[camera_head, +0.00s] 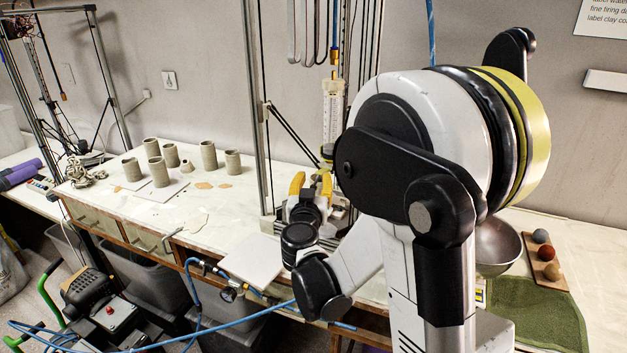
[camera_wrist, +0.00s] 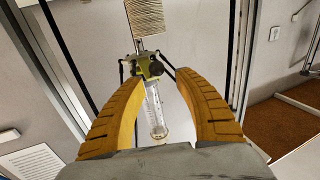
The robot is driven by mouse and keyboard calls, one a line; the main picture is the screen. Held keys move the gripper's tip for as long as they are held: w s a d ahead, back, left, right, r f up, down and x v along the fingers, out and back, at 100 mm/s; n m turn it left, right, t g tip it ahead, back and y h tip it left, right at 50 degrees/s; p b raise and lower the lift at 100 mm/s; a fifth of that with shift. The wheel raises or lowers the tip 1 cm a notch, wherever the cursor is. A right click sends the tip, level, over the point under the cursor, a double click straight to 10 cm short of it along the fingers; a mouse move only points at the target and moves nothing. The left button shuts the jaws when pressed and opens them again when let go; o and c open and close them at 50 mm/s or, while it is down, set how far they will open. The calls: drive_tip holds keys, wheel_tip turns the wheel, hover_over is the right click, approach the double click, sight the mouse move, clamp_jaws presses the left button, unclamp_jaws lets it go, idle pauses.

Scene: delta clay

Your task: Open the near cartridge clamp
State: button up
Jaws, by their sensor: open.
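My gripper (camera_head: 312,183) has yellow fingers and is at the printer frame, low by the upright cartridge (camera_head: 332,105), a pale tube with scale marks. In the wrist view my gripper (camera_wrist: 160,77) is open, with nothing held between the fingers. A clear cartridge tube (camera_wrist: 153,108) shows between them, apart from both. A yellow-green clamp (camera_wrist: 150,67) with dark knobs sits at the tube's far end, just beyond the fingertips. I cannot tell from these views whether the clamp is open. In the head view my arm hides part of the printer.
Several grey clay cylinders (camera_head: 208,155) stand on the white bench (camera_head: 225,235) at left. A metal bowl (camera_head: 497,246), a board with clay balls (camera_head: 547,268) and a green cloth (camera_head: 535,312) lie at right. A blue hose (camera_head: 215,333) crosses the front. Metal posts (camera_head: 252,100) stand beside my gripper.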

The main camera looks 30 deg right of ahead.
drive_tip(key=v, duration=1.2)
